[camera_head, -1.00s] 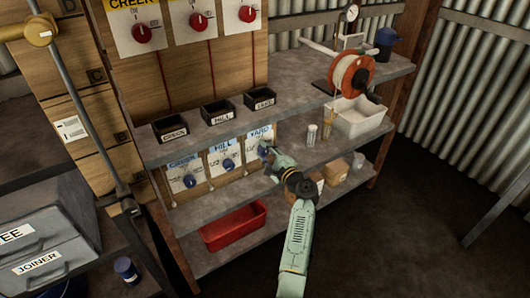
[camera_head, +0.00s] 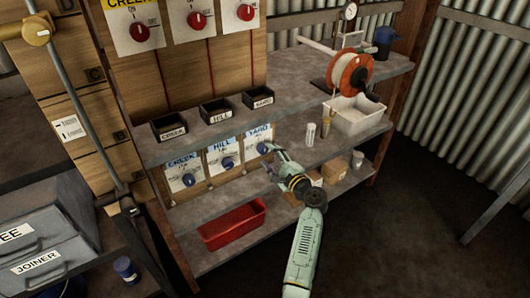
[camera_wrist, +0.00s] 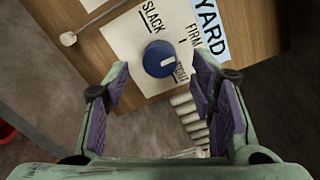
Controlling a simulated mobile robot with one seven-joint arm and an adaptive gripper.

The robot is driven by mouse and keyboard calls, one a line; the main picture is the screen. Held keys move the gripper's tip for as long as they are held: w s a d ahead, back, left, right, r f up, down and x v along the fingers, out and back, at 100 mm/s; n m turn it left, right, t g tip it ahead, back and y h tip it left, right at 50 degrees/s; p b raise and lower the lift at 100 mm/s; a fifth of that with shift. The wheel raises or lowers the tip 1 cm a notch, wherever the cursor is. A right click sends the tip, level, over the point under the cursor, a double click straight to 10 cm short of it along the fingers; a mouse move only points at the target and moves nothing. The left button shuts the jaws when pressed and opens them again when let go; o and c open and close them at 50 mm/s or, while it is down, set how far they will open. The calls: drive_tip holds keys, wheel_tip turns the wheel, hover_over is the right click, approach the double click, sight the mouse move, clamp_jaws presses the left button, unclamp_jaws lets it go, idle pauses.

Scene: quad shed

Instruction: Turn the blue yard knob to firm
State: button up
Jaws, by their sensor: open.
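The blue yard knob (camera_head: 262,148) is on the white card under the YARD label, the rightmost of the lower panel's knobs. In the wrist view the blue yard knob (camera_wrist: 158,58) is ahead of the jaws, with a white mark right of its middle, on the side towards TIGHT. SLACK, FIRM and TIGHT are printed around it. My gripper (camera_head: 269,160) is in front of the card, just right of and below the knob. In the wrist view my gripper (camera_wrist: 165,84) is open and empty, with visible space between its fingers and the knob.
The hill knob (camera_head: 227,162) and creek knob (camera_head: 188,179) are to the left. Black bins (camera_head: 215,111) stand on the shelf above. A red tray (camera_head: 232,224) is below. A clear jar (camera_head: 310,134) and a white tub (camera_head: 356,118) are to the right.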

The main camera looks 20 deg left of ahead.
drive_tip(key=v, duration=0.7)
drive_tip(key=shift+s+d, duration=0.25)
drive_tip(key=shift+d, duration=0.05)
